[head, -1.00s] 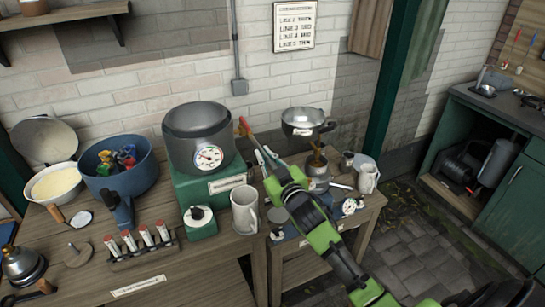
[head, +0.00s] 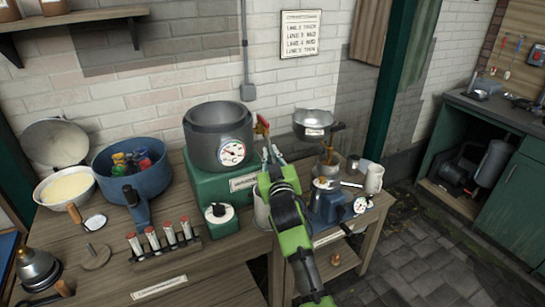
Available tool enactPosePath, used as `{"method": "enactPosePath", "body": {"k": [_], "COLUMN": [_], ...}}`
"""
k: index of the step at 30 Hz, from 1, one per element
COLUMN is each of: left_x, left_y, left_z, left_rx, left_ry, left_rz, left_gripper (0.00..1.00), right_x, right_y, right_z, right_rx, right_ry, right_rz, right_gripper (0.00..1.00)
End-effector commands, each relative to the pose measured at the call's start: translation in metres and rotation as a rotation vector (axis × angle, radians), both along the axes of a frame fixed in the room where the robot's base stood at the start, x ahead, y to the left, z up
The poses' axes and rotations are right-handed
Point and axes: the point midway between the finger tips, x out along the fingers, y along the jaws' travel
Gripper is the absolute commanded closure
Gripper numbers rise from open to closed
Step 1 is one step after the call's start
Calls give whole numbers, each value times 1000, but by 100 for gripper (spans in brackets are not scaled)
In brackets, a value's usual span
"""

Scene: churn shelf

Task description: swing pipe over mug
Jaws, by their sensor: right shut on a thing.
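My right gripper (head: 272,157) is shut beside the right side of the grey churn pot with a dial (head: 217,137). A thin piece with a red end (head: 262,124), which looks like the pipe, stands up at its fingertips. The fingers and arm hide most of the pipe, so I cannot tell where its outlet points. A pale mug (head: 261,210) stands on the bench right of the green block, below the gripper. My green forearm covers its right part. A second pale mug (head: 374,178) stands at the right bench end. My left gripper is not in view.
The green block (head: 232,195) carries the pot. A blue pot (head: 150,185), a cream bowl (head: 66,187) and a rack of red-capped vials (head: 160,240) stand left. A steel pan (head: 314,123) and small dial (head: 361,205) are right. The front left bench is partly clear.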

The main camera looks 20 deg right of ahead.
Motion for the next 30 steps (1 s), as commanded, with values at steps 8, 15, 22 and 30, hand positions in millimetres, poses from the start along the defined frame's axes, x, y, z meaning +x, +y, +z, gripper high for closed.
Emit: {"method": "enactPosePath", "body": {"k": [8,15,22,30], "left_x": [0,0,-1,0], "left_y": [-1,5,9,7], "left_z": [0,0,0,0], "left_rx": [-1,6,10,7], "left_ry": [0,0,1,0], "left_rz": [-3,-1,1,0], "left_gripper": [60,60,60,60], "right_x": [0,0,-9,-58], "right_y": [1,0,3,17], "right_z": [3,2,1,0], "right_rx": [0,0,0,1], "right_ry": [-6,-3,-3,-2], "right_rz": [2,1,1,1], "right_gripper": [73,73,73,73]}}
